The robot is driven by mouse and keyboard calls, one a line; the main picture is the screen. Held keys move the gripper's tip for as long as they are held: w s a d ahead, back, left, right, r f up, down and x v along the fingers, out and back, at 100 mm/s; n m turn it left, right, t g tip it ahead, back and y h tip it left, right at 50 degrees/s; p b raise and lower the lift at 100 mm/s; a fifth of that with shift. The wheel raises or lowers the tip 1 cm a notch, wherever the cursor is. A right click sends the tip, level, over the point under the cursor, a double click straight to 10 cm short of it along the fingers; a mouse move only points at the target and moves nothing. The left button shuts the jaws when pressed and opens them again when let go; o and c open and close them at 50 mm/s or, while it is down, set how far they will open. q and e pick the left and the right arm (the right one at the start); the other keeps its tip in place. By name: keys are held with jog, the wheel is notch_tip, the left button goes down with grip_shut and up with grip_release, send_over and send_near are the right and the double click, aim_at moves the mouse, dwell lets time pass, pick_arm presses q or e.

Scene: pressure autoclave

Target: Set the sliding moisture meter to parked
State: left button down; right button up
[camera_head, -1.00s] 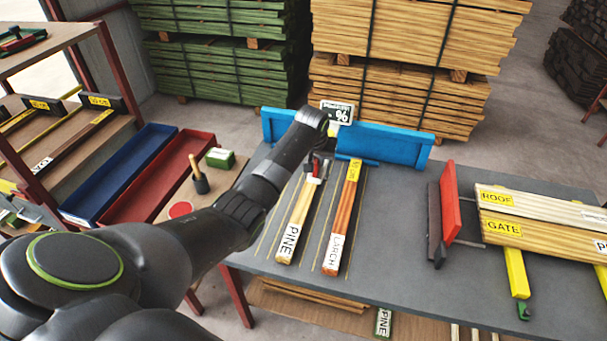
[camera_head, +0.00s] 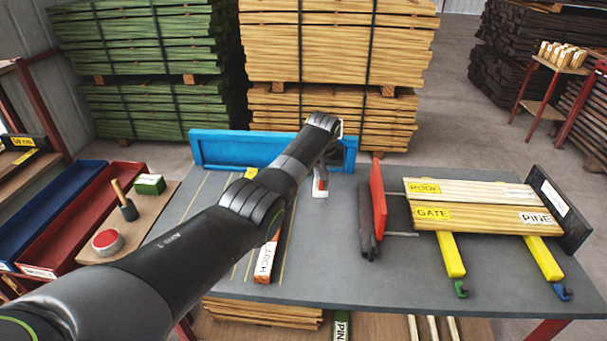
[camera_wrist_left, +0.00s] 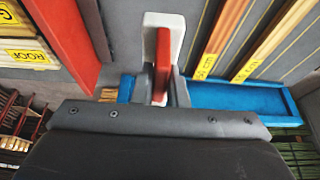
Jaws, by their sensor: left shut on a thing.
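The moisture meter shows as a white plate with a red handle (camera_head: 320,186) near the back of the grey table in the head view. It fills the top middle of the left wrist view, with its red handle (camera_wrist_left: 163,60) upright on the white plate (camera_wrist_left: 176,28). My left gripper (camera_wrist_left: 162,92) is shut on the red handle, one finger on each side. In the head view my left arm reaches over the table to the meter and hides much of that gripper. The percent sign board is hidden behind my arm. My right gripper is not in view.
The blue rail (camera_head: 235,147) runs along the table's back edge. The larch board (camera_head: 266,262) lies left of the meter. A red plate (camera_head: 378,198) stands to its right, beside boards (camera_head: 480,205) on yellow bars. The table front is clear.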

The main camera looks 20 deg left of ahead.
pick_arm(q)
jog(key=shift+w+d+f, duration=0.1)
jog(key=shift+d, duration=0.55)
jog(key=shift+w+d+b, duration=0.2)
jog(key=shift+d+b, duration=0.1)
jog(key=shift+d, duration=0.4)
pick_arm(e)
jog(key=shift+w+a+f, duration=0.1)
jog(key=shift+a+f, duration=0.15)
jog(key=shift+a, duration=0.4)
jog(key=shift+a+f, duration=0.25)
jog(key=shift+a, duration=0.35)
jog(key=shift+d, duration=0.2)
pick_arm(q)
jog(key=c, duration=1.4)
grip_release()
jog(key=shift+w+d, duration=0.1)
jog(key=shift+d, duration=0.1)
jog(key=shift+c, duration=0.2)
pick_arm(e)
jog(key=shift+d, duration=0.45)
pick_arm(q)
jog(key=shift+a+r, duration=0.15)
jog(key=shift+r, duration=0.05)
